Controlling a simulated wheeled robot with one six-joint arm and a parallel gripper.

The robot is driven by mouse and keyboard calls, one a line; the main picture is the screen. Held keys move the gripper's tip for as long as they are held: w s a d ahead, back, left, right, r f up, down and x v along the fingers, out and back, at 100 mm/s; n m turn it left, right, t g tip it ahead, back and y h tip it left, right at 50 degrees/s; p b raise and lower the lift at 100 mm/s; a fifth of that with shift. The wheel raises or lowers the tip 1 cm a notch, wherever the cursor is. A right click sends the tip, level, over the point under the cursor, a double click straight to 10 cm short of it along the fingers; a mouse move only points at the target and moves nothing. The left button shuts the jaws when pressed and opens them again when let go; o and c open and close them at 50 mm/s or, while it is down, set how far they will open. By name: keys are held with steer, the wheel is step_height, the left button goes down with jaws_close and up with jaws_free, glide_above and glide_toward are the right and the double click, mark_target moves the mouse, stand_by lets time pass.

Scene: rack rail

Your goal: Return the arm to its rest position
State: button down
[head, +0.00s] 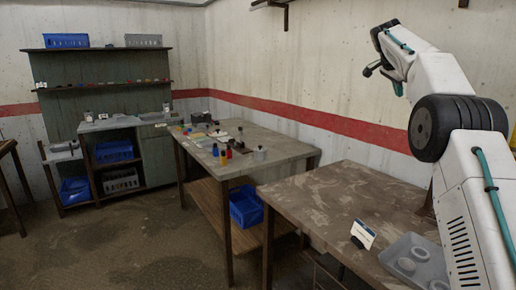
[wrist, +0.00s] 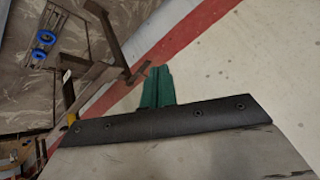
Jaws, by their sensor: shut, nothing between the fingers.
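My gripper (head: 398,89) is raised at the upper right of the head view, in front of the pale wall and well above the near table. Its short green fingers point down there. In the wrist view the fingers of my gripper (wrist: 157,87) lie side by side with no visible gap, shut, with nothing between them. My white arm is bent upward from the right edge of the head view, with its upper part leaning left.
A brown table (head: 330,196) below holds a grey tray (head: 415,262) and a small white card (head: 363,233). A second table (head: 285,147) carries bottles. Shelving (head: 105,90) stands at the back left. Open floor (head: 125,245) lies at left. The wall (head: 300,60) is behind my gripper.

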steer(key=s+a+f+n+g+y, duration=0.2)
steer(key=s+a+f+n, duration=0.45)
steer(key=f, duration=0.25)
steer(key=s+a+f+n+y, duration=0.1)
steer(key=s+a+f+n, duration=0.2)
steer(key=s, duration=1.4)
steer(key=s+a+f+n+y, duration=0.2)
steer(key=s+a+f+n, duration=0.2)
steer(key=s+a, duration=0.5)
steer(key=s+a+f+n+y, duration=0.1)
steer(key=s+a+f+n, duration=0.3)
steer(key=s, duration=2.2)
steer(key=a+f, duration=0.2)
steer(key=a, duration=0.1)
steer(key=shift+f+g, duration=0.3)
steer(key=shift+g, duration=0.1)
